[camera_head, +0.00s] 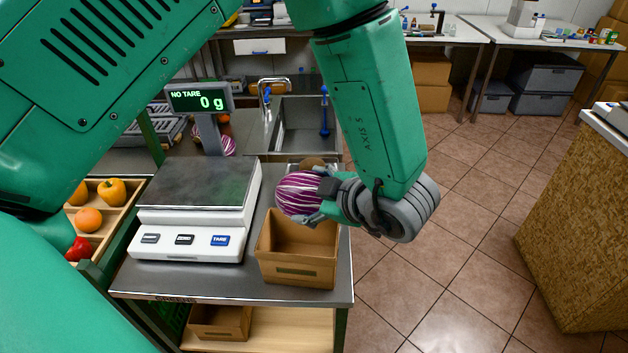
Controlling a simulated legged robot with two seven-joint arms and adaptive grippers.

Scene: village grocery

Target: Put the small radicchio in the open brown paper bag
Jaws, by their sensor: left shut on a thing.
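The purple-and-white radicchio (297,194) is held in my left gripper (318,198), whose fingers close on it from the right. It hangs over the back part of the opening of the brown paper bag (297,270). The bag looks like an open-topped brown box and stands upright on the metal counter, right of the scale. The radicchio hides part of the bag's back rim, and I cannot tell whether they touch. My right gripper is not in view.
A white scale (190,240) reading 0 g stands left of the bag. A wooden crate (128,222) holds peppers and an orange fruit. Another purple-and-white round vegetable (229,146) lies behind the scale. A sink (303,125) is at the back. Tiled floor is free at right.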

